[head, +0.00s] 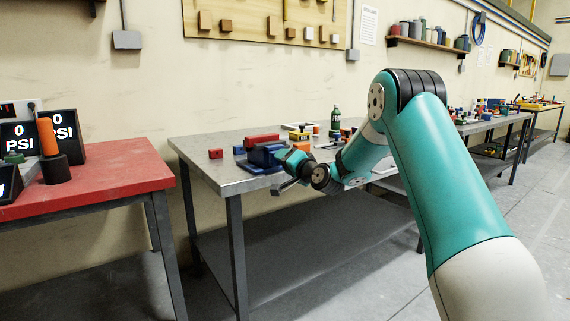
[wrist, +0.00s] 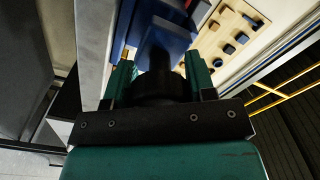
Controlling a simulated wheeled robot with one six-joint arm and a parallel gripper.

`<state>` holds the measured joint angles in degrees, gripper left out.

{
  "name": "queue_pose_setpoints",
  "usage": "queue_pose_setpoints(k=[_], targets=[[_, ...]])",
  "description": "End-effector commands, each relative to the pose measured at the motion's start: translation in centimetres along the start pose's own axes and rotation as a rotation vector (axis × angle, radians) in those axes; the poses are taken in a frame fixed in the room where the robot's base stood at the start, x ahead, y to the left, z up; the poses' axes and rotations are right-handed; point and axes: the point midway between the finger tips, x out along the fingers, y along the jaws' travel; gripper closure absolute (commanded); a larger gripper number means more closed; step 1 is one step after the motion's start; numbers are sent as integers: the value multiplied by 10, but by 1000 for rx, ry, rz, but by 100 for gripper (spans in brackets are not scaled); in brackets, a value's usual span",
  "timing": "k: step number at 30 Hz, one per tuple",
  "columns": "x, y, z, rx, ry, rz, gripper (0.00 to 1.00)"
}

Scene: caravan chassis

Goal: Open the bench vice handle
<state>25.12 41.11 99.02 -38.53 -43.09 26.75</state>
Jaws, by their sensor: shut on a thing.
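The blue bench vice (head: 262,156) stands near the front left of the grey metal workbench, with a red block at its top. In the wrist view the blue vice body (wrist: 170,37) lies just beyond my fingers. My gripper (wrist: 159,72) has its two teal fingers on either side of a dark part at the front of the vice, which appears to be the vice handle (wrist: 158,48). My gripper is shut on it. In the head view my gripper (head: 286,160) is at the vice's right side, and my wrist hides much of the handle there.
The grey workbench (head: 205,168) also holds a small red block (head: 215,153) and a green bottle (head: 335,120). A red table (head: 105,180) with PSI displays stands to the left, with a gap between. A wooden board (head: 265,20) hangs on the wall.

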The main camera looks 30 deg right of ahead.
Motion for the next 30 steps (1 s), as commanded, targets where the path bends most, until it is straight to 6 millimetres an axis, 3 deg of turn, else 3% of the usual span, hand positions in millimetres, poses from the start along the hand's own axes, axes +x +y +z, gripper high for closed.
queue_pose_setpoints(k=[2, 3, 6, 14, 19, 30], targets=[[1, -3, -1, -2, 2, -7, 73], [1, -3, -1, -2, 2, -7, 45], [1, -2, -1, -1, 2, -5, 24], [-1, 0, -2, 1, 2, -1, 24], [-14, 1, -1, 2, 2, 1, 24], [-104, 4, 0, 3, 5, 2, 24]])
